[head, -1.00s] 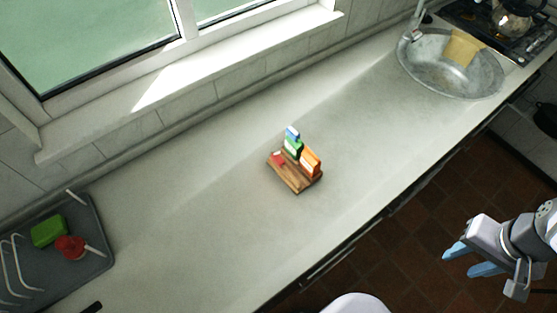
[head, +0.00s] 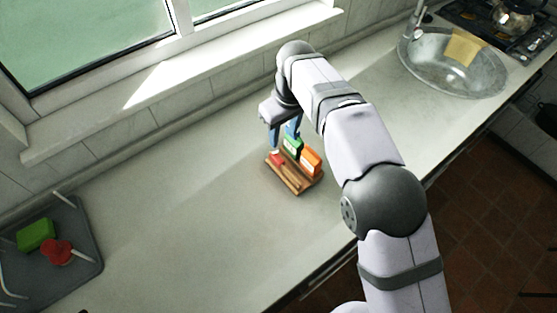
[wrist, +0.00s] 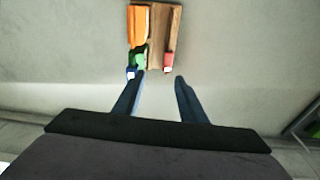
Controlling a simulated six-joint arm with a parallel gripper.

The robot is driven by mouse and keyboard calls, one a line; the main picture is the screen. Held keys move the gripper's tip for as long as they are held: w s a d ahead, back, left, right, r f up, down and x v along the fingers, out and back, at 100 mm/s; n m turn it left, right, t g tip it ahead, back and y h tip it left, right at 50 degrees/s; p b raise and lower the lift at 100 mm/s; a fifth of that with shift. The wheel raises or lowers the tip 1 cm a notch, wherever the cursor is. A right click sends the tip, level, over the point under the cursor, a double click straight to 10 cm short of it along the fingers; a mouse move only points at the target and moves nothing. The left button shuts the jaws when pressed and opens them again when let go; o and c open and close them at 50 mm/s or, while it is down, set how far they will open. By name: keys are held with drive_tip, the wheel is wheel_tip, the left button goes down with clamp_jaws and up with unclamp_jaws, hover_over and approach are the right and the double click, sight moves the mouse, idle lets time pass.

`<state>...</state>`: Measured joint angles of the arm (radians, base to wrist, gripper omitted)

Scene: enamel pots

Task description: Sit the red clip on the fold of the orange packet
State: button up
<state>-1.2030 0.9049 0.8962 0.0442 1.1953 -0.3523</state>
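The orange packet (head: 311,161) stands on a small wooden rack (head: 297,187) on the counter; it also shows in the wrist view (wrist: 138,25). The red clip (head: 277,159) is at the rack's left edge, partly covered by my gripper in the head view. In the wrist view the red clip (wrist: 169,63) sits at the rack's near end, beyond my fingertips and nearer the right finger. My gripper (head: 284,147) is over the rack's back-left side, pointing down. Its blue fingers (wrist: 160,76) are apart with nothing between them.
A green packet (head: 292,146) stands beside the orange one, with a blue-and-white packet (wrist: 131,72) by it. A grey tray (head: 88,270) with a green block (head: 36,235) and a red item (head: 57,251) is at left. A metal sink (head: 450,75) is at right. The counter around the rack is clear.

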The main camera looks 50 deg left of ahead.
sight(277, 152)
drive_tip(key=shift+s+a+f, duration=0.25)
drive_tip(key=shift+s+a, duration=0.05)
drive_tip(key=shift+s, duration=0.3)
drive_tip(key=shift+s+d+f, duration=0.15)
drive_tip(key=shift+s+f, duration=0.15)
drive_tip(key=shift+w+a+f+p, duration=0.15)
drive_tip(key=shift+f+p, duration=0.85)
drive_tip(key=shift+f, duration=0.8)
drive_tip(key=shift+a+f+p, duration=0.15)
drive_tip(key=shift+f+p, duration=0.8)
drive_tip(key=shift+f, duration=0.85)
clamp_jaws()
